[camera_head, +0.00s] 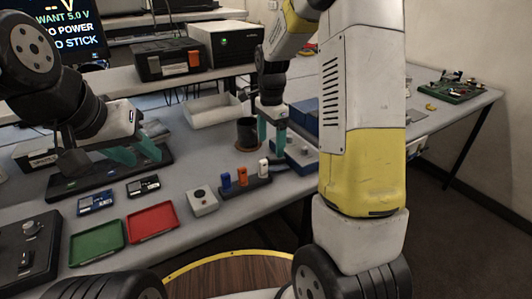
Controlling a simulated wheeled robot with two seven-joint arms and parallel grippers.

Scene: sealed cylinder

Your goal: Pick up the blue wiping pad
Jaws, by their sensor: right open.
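I cannot pick out the blue wiping pad for certain. A low blue item (300,157) with small pale parts on it lies on the table just right of my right gripper, partly cut off by my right arm. A taller blue box (305,117) stands behind it. My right gripper (272,138) points down with its teal fingers apart and nothing visible between them, beside a dark cup (247,133). My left gripper (138,155) is at the left, its teal fingers apart and empty, above a black tray (65,184).
A rack (245,187) holds blue, orange and white pieces near the front edge. A grey button box (202,202), a red tray (152,222), a green tray (97,243) and small meters (96,203) lie left of it. A white bin (213,111) stands behind.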

